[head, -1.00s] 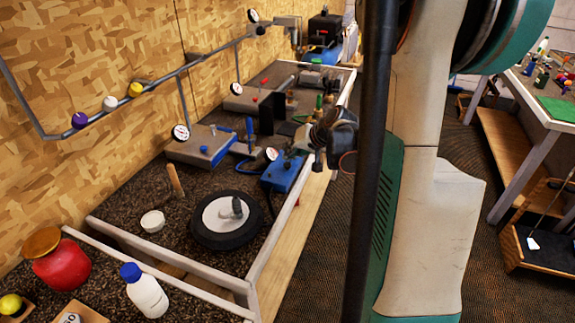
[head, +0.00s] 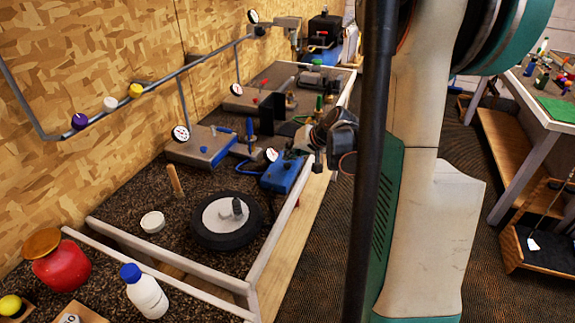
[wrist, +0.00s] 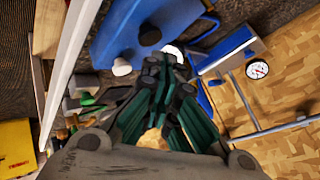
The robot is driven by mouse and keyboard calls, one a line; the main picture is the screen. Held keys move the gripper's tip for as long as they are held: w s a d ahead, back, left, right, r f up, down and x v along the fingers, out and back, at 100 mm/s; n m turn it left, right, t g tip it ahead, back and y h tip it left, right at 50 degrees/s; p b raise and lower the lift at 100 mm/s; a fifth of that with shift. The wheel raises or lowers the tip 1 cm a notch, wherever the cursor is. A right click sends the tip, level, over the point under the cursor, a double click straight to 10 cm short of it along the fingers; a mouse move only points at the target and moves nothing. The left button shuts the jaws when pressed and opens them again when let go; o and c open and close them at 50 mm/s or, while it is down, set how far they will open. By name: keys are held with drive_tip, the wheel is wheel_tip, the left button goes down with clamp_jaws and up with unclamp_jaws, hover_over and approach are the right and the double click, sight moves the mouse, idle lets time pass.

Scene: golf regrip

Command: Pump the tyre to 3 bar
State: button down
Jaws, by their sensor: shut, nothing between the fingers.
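The tyre (head: 227,240) lies flat on the dark bench top in the head view, around a pale hub with a grey upright piece. Behind it to the right is a blue pump box (head: 283,178) with a small white gauge (head: 271,155), its reading too small to make out. A dark hose lies beside the box. My gripper (head: 317,160) is near the box's right end, by the bench's front rail. In the wrist view my shut, empty fingers (wrist: 170,62) are in front of the blue box (wrist: 115,30), close to its black knob (wrist: 150,35) and a white knob (wrist: 121,66). I cannot tell whether they touch it.
Pale rails (head: 271,240) edge the bench. A wooden peg (head: 175,181) and white cup (head: 153,222) stand left of the tyre. A grey box with a gauge (head: 180,133) sits behind. A red jar (head: 62,268) and white bottle (head: 146,295) are at the front left.

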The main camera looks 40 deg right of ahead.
drive_tip(key=shift+f, duration=0.1)
drive_tip(key=shift+f+b, duration=0.3)
drive_tip(key=shift+b, duration=0.05)
drive_tip(key=shift+f+b, duration=0.45)
drive_tip(key=shift+f, duration=0.05)
idle(0.7)
idle(0.9)
drive_tip(key=shift+r+p, duration=0.7)
drive_tip(key=shift+r, duration=0.25)
drive_tip(key=shift+r+p, duration=1.8)
drive_tip(key=shift+r, duration=0.75)
drive_tip(key=shift+f, duration=0.1)
